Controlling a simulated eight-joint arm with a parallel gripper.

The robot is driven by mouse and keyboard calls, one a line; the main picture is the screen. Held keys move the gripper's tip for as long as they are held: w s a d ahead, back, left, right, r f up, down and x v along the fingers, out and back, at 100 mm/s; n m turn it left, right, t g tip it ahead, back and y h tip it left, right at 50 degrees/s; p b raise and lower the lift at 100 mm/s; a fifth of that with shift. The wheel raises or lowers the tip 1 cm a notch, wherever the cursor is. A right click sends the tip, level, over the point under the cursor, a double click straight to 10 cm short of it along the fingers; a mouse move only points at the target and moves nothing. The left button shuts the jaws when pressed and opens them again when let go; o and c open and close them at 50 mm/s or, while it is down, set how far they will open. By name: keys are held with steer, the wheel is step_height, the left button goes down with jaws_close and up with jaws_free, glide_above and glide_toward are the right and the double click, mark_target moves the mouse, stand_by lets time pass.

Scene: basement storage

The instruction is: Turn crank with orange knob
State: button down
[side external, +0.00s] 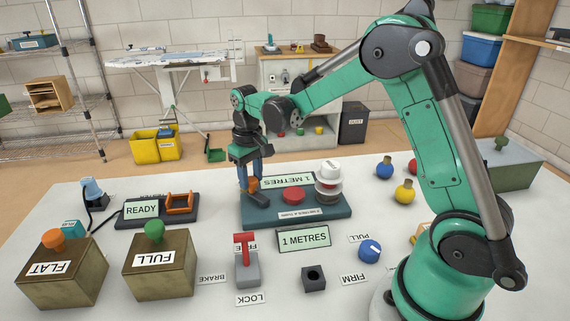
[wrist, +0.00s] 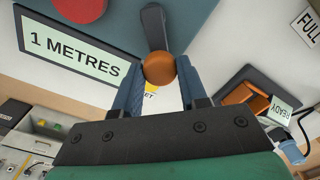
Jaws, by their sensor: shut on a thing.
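The crank is a dark arm (side external: 257,198) on the left end of a teal control base (side external: 335,209). Its orange knob (side external: 252,184) sits between the two blue fingers of my gripper (side external: 250,174). In the wrist view the round orange knob (wrist: 160,69) is held between the blue fingertips, and the dark crank arm (wrist: 154,28) runs away from it toward the top edge. My gripper is shut on the knob from above. A green display reading 1 METRES (side external: 288,179) stands on the base behind the crank; its left end is near my fingers.
A red button (side external: 293,195) and a white-topped stacked knob (side external: 329,167) share the base. A READY box with an orange handle (side external: 180,203) stands to the left. A red lever (side external: 245,248), a 1 METRES sign (side external: 304,239) and a blue dial (side external: 369,250) are in front.

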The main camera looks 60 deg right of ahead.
mark_target(255, 177)
steer(key=m, duration=0.1)
steer(key=d+m, duration=0.1)
steer(key=m, duration=0.1)
steer(key=shift+s, duration=0.1)
steer(key=shift+c, duration=2.4)
jaws_free()
steer(key=shift+r, duration=0.1)
steer(key=shift+r, duration=2.75)
steer(key=shift+s+a+r, duration=0.15)
steer(key=shift+s+r, duration=0.05)
steer(key=shift+r, duration=0.05)
steer(key=s+a+r+n+t, duration=0.2)
steer(key=s+a+n+t, duration=0.2)
steer(key=s+a+t, duration=0.3)
steer(key=s, duration=0.4)
steer(key=shift+a, duration=0.2)
